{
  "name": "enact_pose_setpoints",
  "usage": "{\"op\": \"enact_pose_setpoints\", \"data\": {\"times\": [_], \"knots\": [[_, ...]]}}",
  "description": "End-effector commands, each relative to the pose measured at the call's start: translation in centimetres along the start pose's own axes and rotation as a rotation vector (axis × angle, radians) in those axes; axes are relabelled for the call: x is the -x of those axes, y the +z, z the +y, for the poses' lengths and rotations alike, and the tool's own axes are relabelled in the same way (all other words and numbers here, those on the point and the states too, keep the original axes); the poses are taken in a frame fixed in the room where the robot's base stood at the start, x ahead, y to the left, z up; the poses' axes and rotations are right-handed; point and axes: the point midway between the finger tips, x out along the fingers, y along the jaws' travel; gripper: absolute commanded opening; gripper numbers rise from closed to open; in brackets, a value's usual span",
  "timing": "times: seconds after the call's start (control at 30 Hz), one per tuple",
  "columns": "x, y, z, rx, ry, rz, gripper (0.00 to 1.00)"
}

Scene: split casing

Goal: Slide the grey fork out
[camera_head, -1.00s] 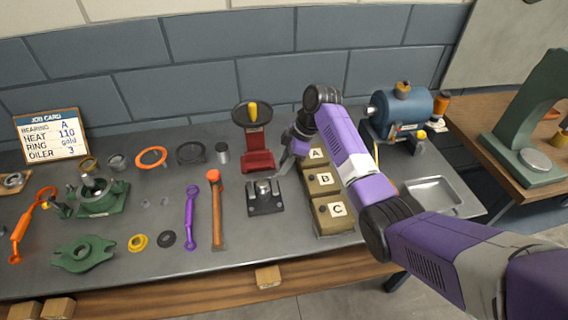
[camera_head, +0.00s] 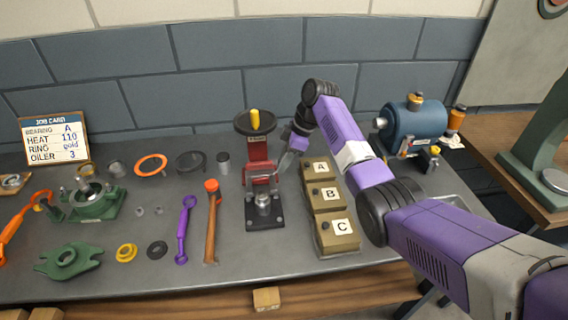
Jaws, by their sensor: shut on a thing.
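My gripper (camera_head: 284,166) is at the right side of the red press stand (camera_head: 258,150), fingers pointing down and left. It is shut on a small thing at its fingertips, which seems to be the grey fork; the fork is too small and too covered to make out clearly. Just in front of the red stand, a black base plate (camera_head: 264,222) carries an upright silver cylinder (camera_head: 263,200). The fingertips are close to the back right of this plate; I cannot tell whether they touch it.
Boxes A (camera_head: 320,166), B (camera_head: 326,193) and C (camera_head: 338,235) stand close at the right, beneath my arm. A hammer (camera_head: 212,220) and a purple wrench (camera_head: 184,228) lie to the left. The blue motor (camera_head: 412,122) stands at the back right.

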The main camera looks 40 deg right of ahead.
Motion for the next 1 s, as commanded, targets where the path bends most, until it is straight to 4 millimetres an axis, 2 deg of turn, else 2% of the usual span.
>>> {"op": "enact_pose_setpoints", "data": {"times": [0.03,0.1,0.13,0.5,0.9,1.0], "knots": [[0.3,-0.1,0.5,0.000,0.017,0.002,0.29],[0.3,-0.1,0.5,0.000,0.017,0.002,0.43],[0.3,-0.1,0.5,0.000,0.016,0.002,0.45],[0.6,-0.1,0.3,0.001,0.011,0.002,0.45],[6.4,0.0,0.4,0.001,0.015,0.003,0.45],[7.4,0.0,0.4,0.000,0.014,0.002,0.45]]}}
